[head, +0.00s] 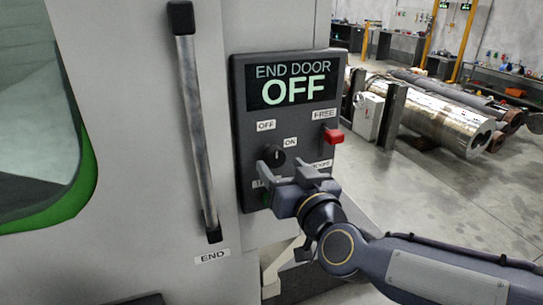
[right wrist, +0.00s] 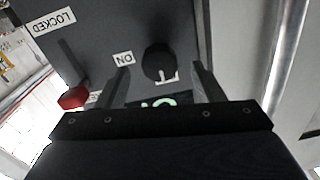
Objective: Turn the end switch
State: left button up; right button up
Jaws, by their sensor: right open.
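The end switch is a round black knob (head: 273,156) on a dark control panel (head: 241,125), with OFF and ON labels near it. The panel's display (head: 292,80) reads "END DOOR OFF". My right gripper (head: 284,168) is open in front of the panel, close to the knob. In the right wrist view the knob (right wrist: 158,62) shows between the two spread fingers of the gripper (right wrist: 160,82). I cannot tell whether either finger touches it. The gripper hides the lower part of the panel in the head view. My left gripper is not in view.
A red-tipped lever (head: 334,136) sits on the panel's right side, near a FREE label (head: 324,114). A long vertical handle (head: 197,130) stands left of the panel, above an END label (head: 213,256). Large metal cylinders (head: 440,118) lie on the floor behind, at right.

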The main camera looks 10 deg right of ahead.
aim_at(277, 161)
jog(key=shift+x, duration=2.25)
jog(key=shift+c, duration=0.4)
jog(key=c, duration=0.9)
jog(key=shift+f, duration=0.1)
